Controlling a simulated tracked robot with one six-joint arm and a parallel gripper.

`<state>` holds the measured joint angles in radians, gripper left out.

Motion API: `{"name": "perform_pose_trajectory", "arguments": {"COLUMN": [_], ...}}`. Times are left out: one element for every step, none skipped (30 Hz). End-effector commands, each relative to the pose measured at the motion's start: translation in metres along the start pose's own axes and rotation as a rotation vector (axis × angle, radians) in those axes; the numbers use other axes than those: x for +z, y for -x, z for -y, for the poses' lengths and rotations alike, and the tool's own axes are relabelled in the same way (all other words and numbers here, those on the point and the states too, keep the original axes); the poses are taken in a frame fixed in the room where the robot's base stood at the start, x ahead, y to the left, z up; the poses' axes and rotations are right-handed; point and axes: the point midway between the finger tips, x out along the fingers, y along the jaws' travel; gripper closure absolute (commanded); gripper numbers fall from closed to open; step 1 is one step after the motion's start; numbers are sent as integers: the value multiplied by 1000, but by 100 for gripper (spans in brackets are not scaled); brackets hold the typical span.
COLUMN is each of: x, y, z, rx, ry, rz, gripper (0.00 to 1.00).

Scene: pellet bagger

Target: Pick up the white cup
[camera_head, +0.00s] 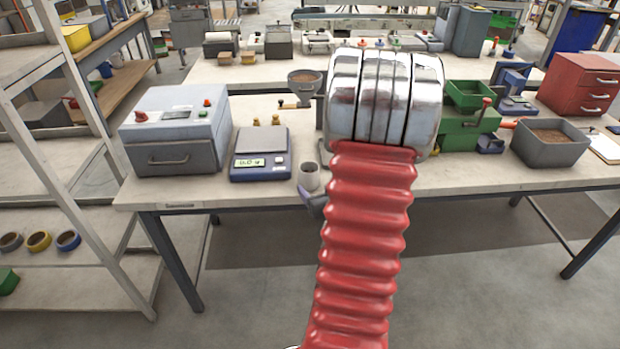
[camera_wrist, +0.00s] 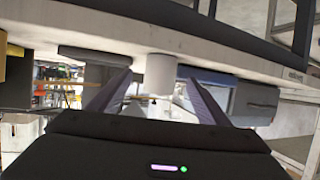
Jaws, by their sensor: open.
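The white cup (camera_head: 309,177) stands upright near the front edge of the workbench, just right of the blue scale and left of my red arm. The upside-down wrist view shows the cup (camera_wrist: 160,73) ahead, between the two fingertips. My gripper (camera_wrist: 157,78) is open and empty, one dark finger on each side of the cup with gaps visible. In the head view only a bit of one purple-grey finger shows at the bench edge below the cup; my arm hides the rest.
The blue scale (camera_head: 261,153) and a grey box machine (camera_head: 176,130) stand left of the cup. A funnel (camera_head: 304,84) is behind it. A green machine (camera_head: 464,125), a grey bin of pellets (camera_head: 550,142) and a red drawer cabinet (camera_head: 580,84) stand to the right.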

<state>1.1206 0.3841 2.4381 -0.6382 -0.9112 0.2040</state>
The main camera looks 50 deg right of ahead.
Motion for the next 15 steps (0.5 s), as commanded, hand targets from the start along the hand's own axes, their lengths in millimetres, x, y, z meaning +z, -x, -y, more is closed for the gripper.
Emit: {"name": "perform_pose_trajectory", "arguments": {"x": [0,0,1,0,0,1,1,0,0,0,0,0,0,0,0], "y": [-8,-11,-16,-20,-24,-28,-30,-32,-34,-35,-35,-35,-35,-35,-35], "z": [1,1,1,0,1,1,1,1,0,0,0,0,0,0,0], "rx": [-3,-2,-2,-1,-1,-2,-2,-2,-1,-1,0,0,0,0,0], "ry": [1,1,0,0,0,0,0,0,0,0,0,0,0,0,0], "rz": [1,1,2,1,1,2,2,1,0,0,0,0,0,0,0], "gripper": [30,30,30,30,30,30,30,30,30,30,30,30,30,30,30]}}
